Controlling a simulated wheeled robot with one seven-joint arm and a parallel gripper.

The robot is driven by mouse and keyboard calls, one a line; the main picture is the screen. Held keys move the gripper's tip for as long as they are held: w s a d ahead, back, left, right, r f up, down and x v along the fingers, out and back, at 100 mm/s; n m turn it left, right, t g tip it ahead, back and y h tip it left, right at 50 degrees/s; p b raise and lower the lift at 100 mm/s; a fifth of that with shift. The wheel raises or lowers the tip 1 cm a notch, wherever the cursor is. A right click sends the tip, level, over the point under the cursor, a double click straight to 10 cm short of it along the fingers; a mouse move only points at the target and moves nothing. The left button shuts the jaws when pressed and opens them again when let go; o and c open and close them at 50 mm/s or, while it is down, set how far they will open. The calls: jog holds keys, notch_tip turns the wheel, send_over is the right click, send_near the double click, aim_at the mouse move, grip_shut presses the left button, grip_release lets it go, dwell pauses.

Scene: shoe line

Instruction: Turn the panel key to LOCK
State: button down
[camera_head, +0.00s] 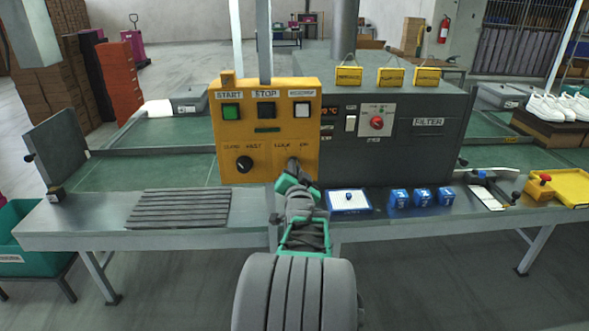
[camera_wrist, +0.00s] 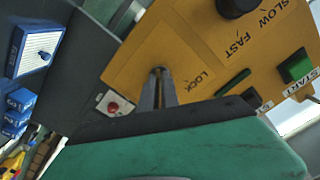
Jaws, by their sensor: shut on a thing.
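The yellow control panel (camera_head: 266,133) stands upright on the metal bench; it also fills the upper part of the wrist view (camera_wrist: 130,70). My gripper (camera_head: 293,164) reaches its lower right corner. In the wrist view my fingers (camera_wrist: 160,88) meet the panel beside the printed word LOCK (camera_wrist: 201,79) and are shut on the key. The key itself is mostly hidden by the fingers, so its angle cannot be told. Above it are a green START button (camera_head: 231,111), a black STOP button (camera_head: 266,109) and a white button (camera_head: 302,110). A black SLOW/FAST knob (camera_head: 244,163) sits at lower left.
A dark grey box (camera_head: 420,150) with a red knob (camera_head: 376,122) adjoins the panel's right. On the bench are a white-and-blue tray (camera_head: 349,199), several blue blocks (camera_head: 422,198), a yellow tray (camera_head: 570,187) and a slatted mat (camera_head: 178,208). Bare bench lies left of the mat.

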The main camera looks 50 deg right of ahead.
jog(key=shift+f+n+b, duration=0.15)
jog(key=shift+n+b, duration=0.25)
jog(key=shift+b, duration=0.35)
jog(key=n+b, duration=1.3)
jog(key=b, duration=0.6)
jog(key=shift+r, duration=0.2)
jog(key=c, duration=1.6)
grip_release()
